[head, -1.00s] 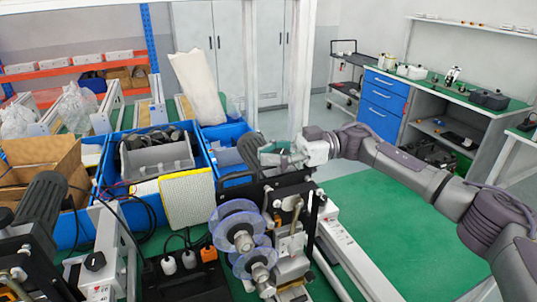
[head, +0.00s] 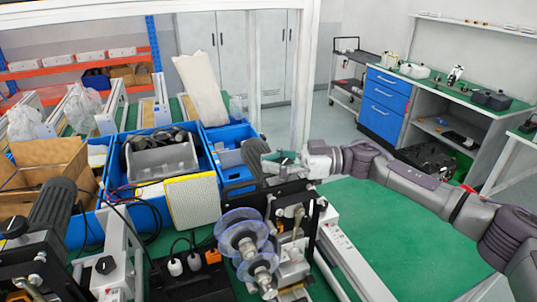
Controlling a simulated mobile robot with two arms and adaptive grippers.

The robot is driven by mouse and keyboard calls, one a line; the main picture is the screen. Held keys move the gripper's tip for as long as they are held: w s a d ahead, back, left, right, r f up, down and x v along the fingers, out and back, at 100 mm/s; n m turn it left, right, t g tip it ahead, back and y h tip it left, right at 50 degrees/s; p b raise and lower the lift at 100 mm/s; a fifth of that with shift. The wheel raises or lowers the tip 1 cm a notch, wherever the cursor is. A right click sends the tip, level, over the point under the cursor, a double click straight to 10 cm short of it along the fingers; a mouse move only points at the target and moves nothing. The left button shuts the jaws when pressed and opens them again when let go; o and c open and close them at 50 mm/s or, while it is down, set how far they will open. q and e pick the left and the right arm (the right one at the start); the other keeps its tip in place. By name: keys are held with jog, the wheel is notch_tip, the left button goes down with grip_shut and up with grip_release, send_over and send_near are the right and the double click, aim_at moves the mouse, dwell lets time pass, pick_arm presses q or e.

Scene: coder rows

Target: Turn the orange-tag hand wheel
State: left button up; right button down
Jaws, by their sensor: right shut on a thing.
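My right gripper (head: 281,158) is at the middle of the head view, beside the dark ribbed motor (head: 254,154) of the near right machine. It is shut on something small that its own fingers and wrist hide. I cannot make out a hand wheel or an orange tag at the fingertips. An orange block (head: 212,256) shows lower down, beside white plugs on a black base, and is apart from the gripper. My left gripper is not in view.
Clear discs (head: 241,230) and metal rollers stand just below the gripper. Blue bins (head: 233,134) and a yellow-edged filter panel (head: 192,200) lie to the left. Another motor (head: 52,204) and a black knob (head: 105,265) are at left.

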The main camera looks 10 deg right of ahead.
jog(key=m+t+p, duration=0.1)
jog(key=t+p, duration=0.1)
jog(key=m+t+h+p, duration=0.1)
jog(key=m+t+p, duration=0.1)
jog(key=w+m+t+h+p, duration=0.1)
jog(key=t+p, duration=0.1)
jog(key=shift+d+r+m+t, duration=0.3)
jog(key=shift+t, duration=0.1)
jog(key=c, duration=1.8)
grip_release()
jog(key=m+t+h+p, duration=0.2)
jog(key=shift+w+d+f+t, duration=0.15)
jog(key=shift+w+f+t, duration=0.05)
jog(key=shift+w+t, duration=0.1)
jog(key=shift+c, duration=0.2)
jog(key=shift+d+f+m+t+h, duration=0.1)
jog(key=shift+m+t+h, duration=0.7)
jog(key=shift+t+h, duration=0.1)
jog(key=shift+c, duration=0.2)
jog(key=shift+w, duration=0.1)
jog(key=shift+f, duration=0.1)
jog(key=o, duration=0.8)
jog(key=shift+d, duration=0.1)
jog(key=shift+o, duration=0.9)
jog(key=shift+s+d, duration=0.15)
jog(key=shift+s, duration=0.1)
